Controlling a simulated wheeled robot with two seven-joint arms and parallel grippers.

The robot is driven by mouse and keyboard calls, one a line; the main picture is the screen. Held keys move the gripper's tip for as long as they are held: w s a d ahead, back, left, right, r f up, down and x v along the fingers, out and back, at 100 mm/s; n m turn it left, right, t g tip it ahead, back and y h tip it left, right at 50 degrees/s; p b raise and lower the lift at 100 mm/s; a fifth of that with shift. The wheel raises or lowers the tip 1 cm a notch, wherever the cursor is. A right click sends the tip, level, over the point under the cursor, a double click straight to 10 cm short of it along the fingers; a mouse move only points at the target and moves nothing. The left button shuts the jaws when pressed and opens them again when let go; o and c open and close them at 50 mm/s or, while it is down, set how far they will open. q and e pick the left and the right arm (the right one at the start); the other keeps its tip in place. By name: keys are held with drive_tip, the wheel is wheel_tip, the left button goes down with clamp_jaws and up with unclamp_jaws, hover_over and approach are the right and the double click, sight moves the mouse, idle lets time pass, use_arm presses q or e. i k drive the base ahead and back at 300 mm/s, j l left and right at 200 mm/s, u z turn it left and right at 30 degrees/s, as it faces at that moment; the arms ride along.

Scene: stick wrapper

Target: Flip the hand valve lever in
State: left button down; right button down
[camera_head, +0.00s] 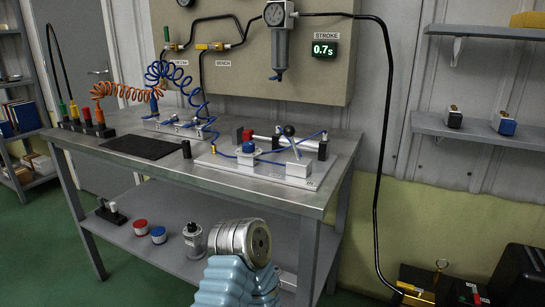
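A lever with a black ball knob (289,130) stands up from a light block on the pale mounting plate (235,166), at the right part of the workbench (165,175). It looks like the hand valve lever; its shaft leans, with the knob up and to the left of its base. A blue-topped part (248,147) sits to its left on the same plate, with blue tubing between them. Part of my own arm, a blue ribbed sleeve with a metal end, shows at the bottom centre, in front of the bench. No gripper fingers are visible.
A black mat (142,146) and a small black cylinder (186,149) are to the left. A wall panel (255,75) carries gauges, hoses and a "STROKE 0.7s" display (324,49).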

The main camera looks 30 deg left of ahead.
sight(288, 131)
drive_tip(key=u, duration=1.05)
